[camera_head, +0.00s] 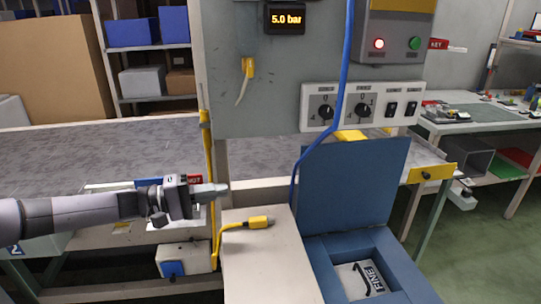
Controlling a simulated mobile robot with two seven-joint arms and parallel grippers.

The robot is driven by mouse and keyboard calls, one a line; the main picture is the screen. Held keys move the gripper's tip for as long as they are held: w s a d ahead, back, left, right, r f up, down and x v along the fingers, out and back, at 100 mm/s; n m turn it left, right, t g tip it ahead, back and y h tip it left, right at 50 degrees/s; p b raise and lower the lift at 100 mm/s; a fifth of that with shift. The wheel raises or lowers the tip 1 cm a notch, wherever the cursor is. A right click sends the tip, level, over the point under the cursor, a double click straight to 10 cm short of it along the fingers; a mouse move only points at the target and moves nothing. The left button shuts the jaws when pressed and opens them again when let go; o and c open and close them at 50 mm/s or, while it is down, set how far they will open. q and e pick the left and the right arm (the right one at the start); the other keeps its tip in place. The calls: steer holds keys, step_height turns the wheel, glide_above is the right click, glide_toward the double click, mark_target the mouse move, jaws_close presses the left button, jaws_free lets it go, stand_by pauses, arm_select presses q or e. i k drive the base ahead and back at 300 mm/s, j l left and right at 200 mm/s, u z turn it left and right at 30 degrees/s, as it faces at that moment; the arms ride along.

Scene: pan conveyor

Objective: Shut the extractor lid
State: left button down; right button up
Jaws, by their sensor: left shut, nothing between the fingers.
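The extractor is a blue box (388,250) at the lower right, beside a pale bench top. Its blue lid (352,183) stands open, raised nearly upright at the back of the box. Inside the opening lies a pale item with dark lettering (362,281). My left gripper (222,189) comes in from the left and is shut and empty, its fingers pointing right. It is left of the lid and apart from it, above the bench. My right gripper is not in view.
A yellow plug (257,222) with its cable lies on the pale bench top (262,262). A blue hose (336,110) hangs just behind the lid. A control panel with knobs (361,109) is above. A grey conveyor surface (80,155) lies at left.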

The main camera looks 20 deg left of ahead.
mark_target(353, 184)
steer(key=j, duration=0.8)
steer(key=j+z, duration=0.15)
steer(key=j, duration=0.2)
steer(key=i+j+z, duration=0.1)
steer(key=j, duration=0.25)
steer(key=i+j+z, duration=0.15)
steer(key=j+z, duration=0.35)
steer(key=i+j+z, duration=0.1)
steer(key=j+z, duration=0.85)
steer(key=j, duration=0.1)
